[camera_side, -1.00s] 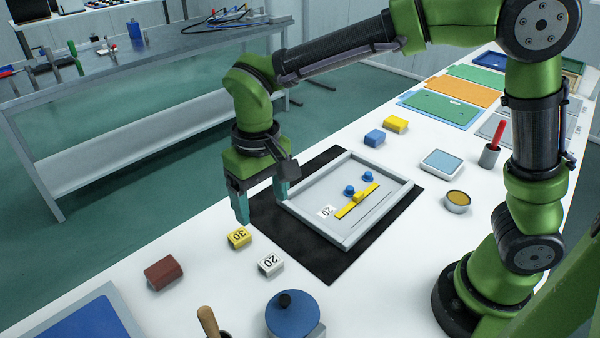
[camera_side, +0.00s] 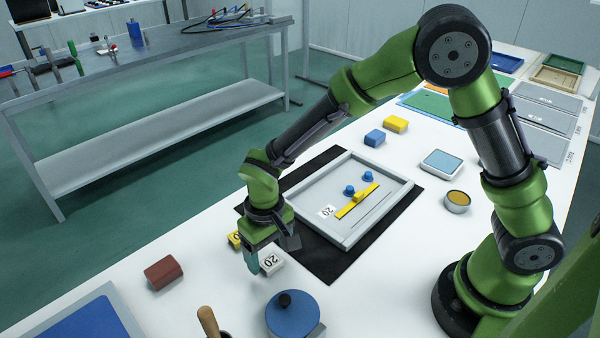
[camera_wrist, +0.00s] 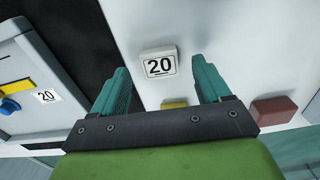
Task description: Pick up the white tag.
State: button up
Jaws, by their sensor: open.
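The white tag (camera_side: 271,262), marked 20, lies on the white table in front of the black mat. In the wrist view the white tag (camera_wrist: 159,64) shows ahead of the gap between my fingers, with neither finger touching it. My gripper (camera_side: 265,258) is open and low over the table, just beside the tag in the side view. Its two teal fingers also show in the wrist view (camera_wrist: 162,82), apart and with nothing held. A yellow tag (camera_side: 234,239) sits right behind my gripper and is partly hidden by it.
A grey panel tray (camera_side: 340,240) with a yellow bar, blue knobs and a 20 label lies on the black mat (camera_side: 325,268). A red-brown block (camera_side: 163,272) is to the left. A blue-lidded pot (camera_side: 292,315) stands in front. The table between them is clear.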

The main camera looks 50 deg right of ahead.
jog(key=shift+f, duration=0.95)
jog(key=shift+c, duration=0.2)
jog(key=c, duration=1.1)
jog(key=shift+o, duration=0.2)
jog(key=shift+r, duration=0.1)
